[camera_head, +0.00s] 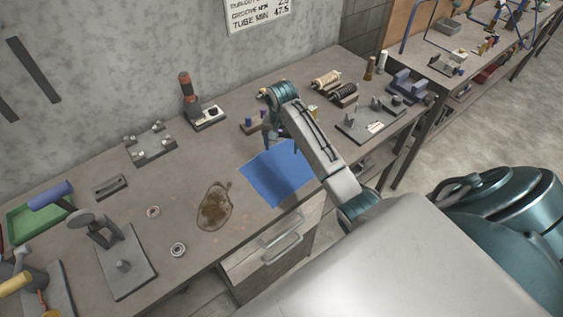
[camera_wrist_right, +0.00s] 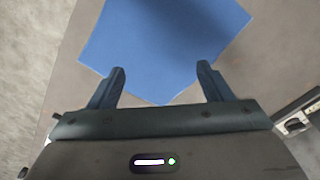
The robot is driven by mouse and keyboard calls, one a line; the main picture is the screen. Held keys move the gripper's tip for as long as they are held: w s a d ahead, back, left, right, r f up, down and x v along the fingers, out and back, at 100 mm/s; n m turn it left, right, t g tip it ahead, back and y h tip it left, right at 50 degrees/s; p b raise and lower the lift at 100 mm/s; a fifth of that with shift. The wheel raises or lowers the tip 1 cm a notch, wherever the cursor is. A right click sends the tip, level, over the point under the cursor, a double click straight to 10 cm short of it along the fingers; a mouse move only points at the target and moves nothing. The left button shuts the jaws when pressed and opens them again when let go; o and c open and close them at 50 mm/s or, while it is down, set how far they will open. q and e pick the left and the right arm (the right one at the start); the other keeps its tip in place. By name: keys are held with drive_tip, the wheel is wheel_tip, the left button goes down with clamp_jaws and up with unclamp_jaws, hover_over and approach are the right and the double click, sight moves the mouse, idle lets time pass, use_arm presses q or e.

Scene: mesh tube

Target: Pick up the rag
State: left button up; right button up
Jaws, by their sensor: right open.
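The rag (camera_head: 262,187) is a flat blue square of cloth on the workbench near its front edge. It also shows in the right wrist view (camera_wrist_right: 165,40), filling the upper middle. My right gripper (camera_head: 280,143) is over the rag's far side in the head view. In the right wrist view my right gripper (camera_wrist_right: 160,70) has its two fingers spread apart with nothing between them; the rag lies beneath, and I cannot tell the exact height. My left gripper is not in view.
A brown stain (camera_head: 214,206) is on the workbench (camera_head: 185,245) left of the rag. A red-topped device (camera_head: 187,88) and small tools stand along the back. A handled drawer (camera_head: 275,245) is under the front edge. A press-like tool (camera_head: 105,230) stands at the left.

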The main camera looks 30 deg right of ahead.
sight(282, 168)
wheel_tip(282, 168, down, 9)
drive_tip(key=shift+f, duration=0.15)
idle(0.4)
drive_tip(key=shift+s, duration=0.1)
clamp_jaws()
idle(0.5)
wheel_tip(282, 168, up, 12)
idle(0.5)
